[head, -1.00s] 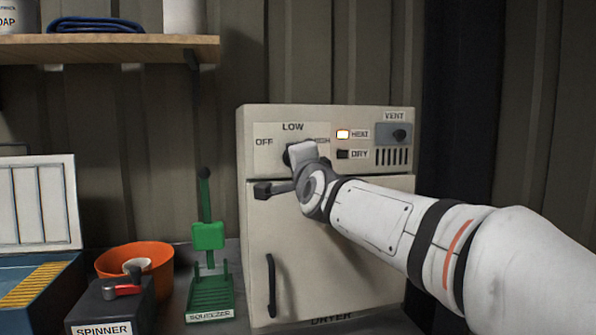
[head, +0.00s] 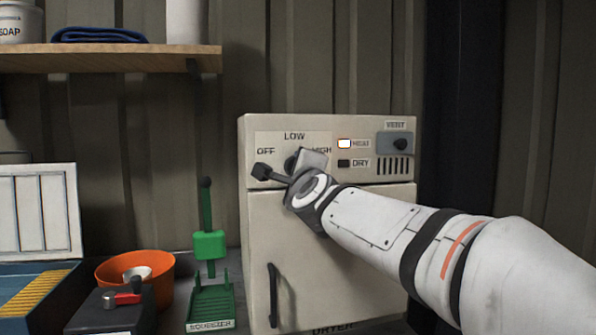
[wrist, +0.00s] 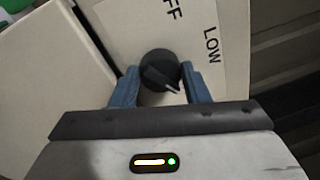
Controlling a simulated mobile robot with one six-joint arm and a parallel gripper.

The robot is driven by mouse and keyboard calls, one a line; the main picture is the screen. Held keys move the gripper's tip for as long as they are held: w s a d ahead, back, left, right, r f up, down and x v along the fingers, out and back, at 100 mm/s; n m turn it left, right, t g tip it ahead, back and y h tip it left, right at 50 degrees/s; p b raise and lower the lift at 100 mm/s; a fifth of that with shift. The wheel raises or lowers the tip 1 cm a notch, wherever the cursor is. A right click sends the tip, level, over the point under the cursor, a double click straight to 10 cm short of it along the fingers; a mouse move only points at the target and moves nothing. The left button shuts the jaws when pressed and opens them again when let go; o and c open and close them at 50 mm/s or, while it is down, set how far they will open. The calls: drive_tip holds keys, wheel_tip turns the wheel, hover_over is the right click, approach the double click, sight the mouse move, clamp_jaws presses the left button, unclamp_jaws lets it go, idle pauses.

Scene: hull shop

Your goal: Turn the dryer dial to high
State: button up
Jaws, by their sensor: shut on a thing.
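The cream dryer (head: 330,232) stands against the wall. Its panel reads OFF, LOW and HIGH around a black dial (head: 291,163), mostly hidden behind my wrist in the head view. The wrist view shows the dial (wrist: 157,66) between the two blue fingers of my gripper (wrist: 155,85), which is shut on it. The dial's pale pointer line aims to the lower right there, past the LOW label (wrist: 212,45); the HIGH label is out of sight in that view. In the head view the HIGH label (head: 321,150) shows just above my gripper (head: 293,168).
The HEAT lamp (head: 344,143) is lit and the DRY lamp (head: 344,163) is dark. The VENT switch (head: 397,142) is to the right. A green squeezer (head: 210,248), an orange bowl (head: 150,268) and a spinner box (head: 112,308) stand left of the dryer.

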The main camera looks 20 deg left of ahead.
drive_tip(key=shift+r, duration=0.1)
drive_tip(key=o, duration=1)
drive_tip(key=v, duration=0.7)
drive_tip(key=shift+s+d+b, duration=0.2)
drive_tip(key=shift+s+b, duration=0.1)
drive_tip(key=shift+s, duration=0.05)
